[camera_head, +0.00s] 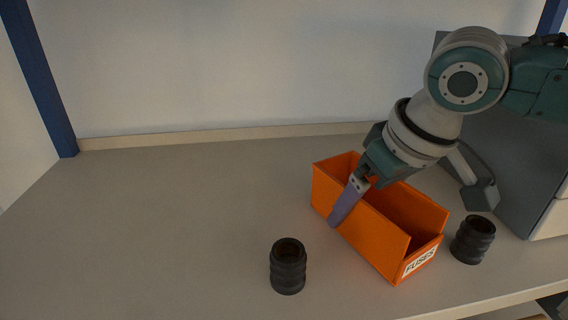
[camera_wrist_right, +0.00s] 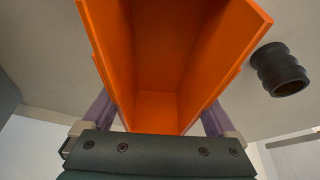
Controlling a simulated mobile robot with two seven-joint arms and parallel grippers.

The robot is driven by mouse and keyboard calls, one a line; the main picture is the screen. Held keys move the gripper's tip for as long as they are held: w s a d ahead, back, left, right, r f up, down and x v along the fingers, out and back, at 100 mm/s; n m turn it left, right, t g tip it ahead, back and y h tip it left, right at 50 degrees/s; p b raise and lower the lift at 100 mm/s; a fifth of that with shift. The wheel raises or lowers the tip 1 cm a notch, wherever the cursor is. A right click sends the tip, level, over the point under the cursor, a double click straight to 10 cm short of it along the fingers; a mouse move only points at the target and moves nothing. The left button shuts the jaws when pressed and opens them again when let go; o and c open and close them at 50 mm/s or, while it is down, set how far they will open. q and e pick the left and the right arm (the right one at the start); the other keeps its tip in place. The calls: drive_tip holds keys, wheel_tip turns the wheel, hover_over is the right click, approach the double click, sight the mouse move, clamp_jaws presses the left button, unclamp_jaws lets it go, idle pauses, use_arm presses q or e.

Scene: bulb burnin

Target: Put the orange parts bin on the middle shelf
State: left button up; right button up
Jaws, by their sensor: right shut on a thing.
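The orange parts bin (camera_head: 378,236) is an open, empty box with a "FUSES" label on its near end. It is on or just above the grey surface, right of centre in the head view; I cannot tell if it touches. My right gripper (camera_head: 362,196) reaches down over the bin's far part and is shut on it across its width. One purple finger lies against the outside of the near-left long wall. The wrist view shows a finger outside each side wall of the bin (camera_wrist_right: 158,108). My left gripper is not in view.
The grey surface (camera_head: 180,215) is clear to the left. A black ribbed cylinder (camera_head: 288,268) stands left of the bin, another (camera_head: 472,241) close to its right. A grey box-like unit (camera_head: 520,165) stands at the right. Blue posts (camera_head: 42,85) and a back wall bound the surface.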

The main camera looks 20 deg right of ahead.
sight(396, 227)
drive_tip(key=shift+f, duration=0.15)
drive_tip(key=o, duration=1.1)
drive_tip(key=shift+o, duration=0.2)
drive_tip(key=p+v, duration=0.1)
drive_tip(key=v, duration=0.6)
drive_tip(key=shift+r+p, duration=0.35)
drive_tip(key=shift+r, duration=0.05)
drive_tip(key=shift+s, duration=0.1)
